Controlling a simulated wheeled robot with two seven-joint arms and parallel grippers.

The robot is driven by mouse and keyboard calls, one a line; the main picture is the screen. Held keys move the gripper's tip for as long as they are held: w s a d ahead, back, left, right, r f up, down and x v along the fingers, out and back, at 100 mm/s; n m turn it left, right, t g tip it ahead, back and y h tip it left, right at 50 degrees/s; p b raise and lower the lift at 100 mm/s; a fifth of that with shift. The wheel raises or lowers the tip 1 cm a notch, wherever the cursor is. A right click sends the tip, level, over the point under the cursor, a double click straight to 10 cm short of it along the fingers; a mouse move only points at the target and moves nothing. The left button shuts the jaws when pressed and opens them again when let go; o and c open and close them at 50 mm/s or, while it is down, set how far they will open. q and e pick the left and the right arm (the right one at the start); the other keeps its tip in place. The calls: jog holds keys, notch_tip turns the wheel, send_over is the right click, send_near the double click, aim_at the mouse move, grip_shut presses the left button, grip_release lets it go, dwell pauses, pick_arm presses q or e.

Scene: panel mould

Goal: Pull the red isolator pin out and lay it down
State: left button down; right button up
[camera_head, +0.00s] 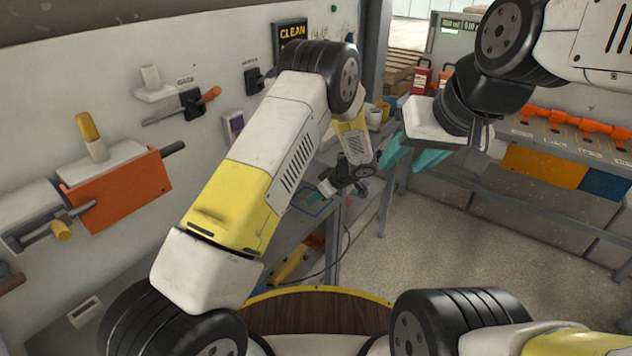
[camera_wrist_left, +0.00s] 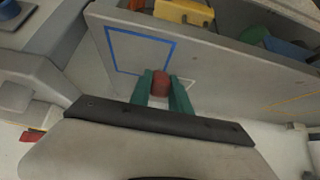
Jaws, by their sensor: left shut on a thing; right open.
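The red isolator pin shows in the left wrist view as a short red cylinder (camera_wrist_left: 159,84) between two teal fingers. My left gripper (camera_wrist_left: 160,90) is shut on it, above the grey bench top, close to the near side of a blue square outline (camera_wrist_left: 172,48). I cannot tell whether the pin touches the bench. In the head view my left gripper (camera_head: 322,188) is small and partly hidden by its own wrist, over the bench by the wall. My right gripper (camera_head: 415,155) is open and empty, raised over the floor at the right.
The wall panel carries an orange box (camera_head: 120,195) with a yellow-handled lever, plus other levers and switches. A second bench with orange parts (camera_head: 575,122) stands at the right. Open floor (camera_head: 450,240) lies between.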

pick_arm(q)
jog(key=c, duration=1.1)
grip_release()
jog(key=v, duration=0.8)
jog(key=s+a+r+m+h, duration=0.1)
jog(key=s+a+r, duration=0.3)
jog(key=r, duration=0.3)
jog(key=s+a+r+m+g+h, duration=0.1)
jog(key=s+a+r+m+h, duration=0.15)
jog(key=a+r, duration=0.35)
jog(key=s+a+r+m+h, duration=0.1)
jog(key=s+a+r, duration=0.2)
jog(key=s+r, duration=0.35)
jog(key=s+a+r+m+t+h, duration=0.1)
jog(key=s+r+m, duration=0.1)
jog(key=s, duration=0.3)
jog(key=s+a+r+m+t+h, duration=0.1)
jog(key=s+a+r+m, duration=0.1)
jog(key=s+r, duration=0.2)
jog(key=s+a+r+m+h, duration=0.1)
jog(key=s+a+r+m, duration=0.1)
jog(key=s, duration=0.6)
jog(key=shift+s+r+m+t+h, duration=0.25)
jog(key=shift+r+m+t+h, duration=0.15)
jog(key=shift+r, duration=0.4)
